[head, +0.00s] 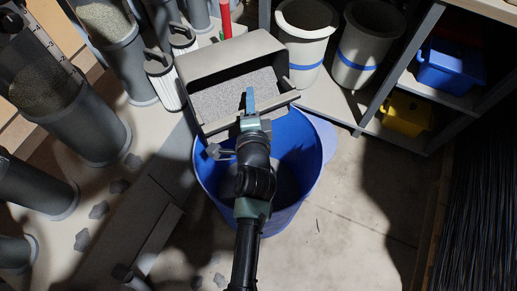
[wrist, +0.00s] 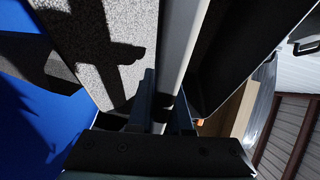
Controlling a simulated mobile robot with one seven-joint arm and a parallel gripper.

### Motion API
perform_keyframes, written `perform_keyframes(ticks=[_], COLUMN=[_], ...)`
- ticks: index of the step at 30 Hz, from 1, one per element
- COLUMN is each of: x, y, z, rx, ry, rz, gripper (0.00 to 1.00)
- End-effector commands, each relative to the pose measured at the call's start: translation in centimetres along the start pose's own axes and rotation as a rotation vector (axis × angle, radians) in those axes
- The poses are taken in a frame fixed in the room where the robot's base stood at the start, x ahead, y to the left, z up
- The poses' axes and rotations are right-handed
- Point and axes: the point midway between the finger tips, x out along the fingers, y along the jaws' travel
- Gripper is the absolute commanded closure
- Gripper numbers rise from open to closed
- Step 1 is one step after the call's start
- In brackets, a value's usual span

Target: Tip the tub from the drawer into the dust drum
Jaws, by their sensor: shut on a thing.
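The grey rectangular tub (head: 222,58) is held over the back part of the blue dust drum (head: 308,148). Grey granular dust (head: 232,97) covers its bottom. My gripper (head: 250,103) is shut on the tub's near wall, with one blue finger showing inside. In the wrist view the gripper (wrist: 166,100) has the pale wall edge (wrist: 178,45) between its fingers, with speckled dust (wrist: 118,30) to the left. The drum's open mouth lies below my wrist and its inside is dark. How far the tub tilts is hard to tell. I cannot make out the drawer.
Two pale buckets with blue bands (head: 305,47) stand behind right, by shelves with a blue bin (head: 450,66) and a yellow bin (head: 405,113). Grey cylinders (head: 62,100) and white filter cartridges (head: 163,80) stand left. The floor right of the drum is mostly clear.

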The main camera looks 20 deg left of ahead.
Motion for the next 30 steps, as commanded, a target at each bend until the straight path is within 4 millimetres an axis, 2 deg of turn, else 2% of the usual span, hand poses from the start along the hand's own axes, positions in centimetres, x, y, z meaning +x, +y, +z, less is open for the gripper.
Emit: perform_keyframes(ticks=[30], x=[-0.88], y=[0.00], z=[-0.50], rx=[0.038], ry=[0.003], rz=[-0.102], gripper=[1.00])
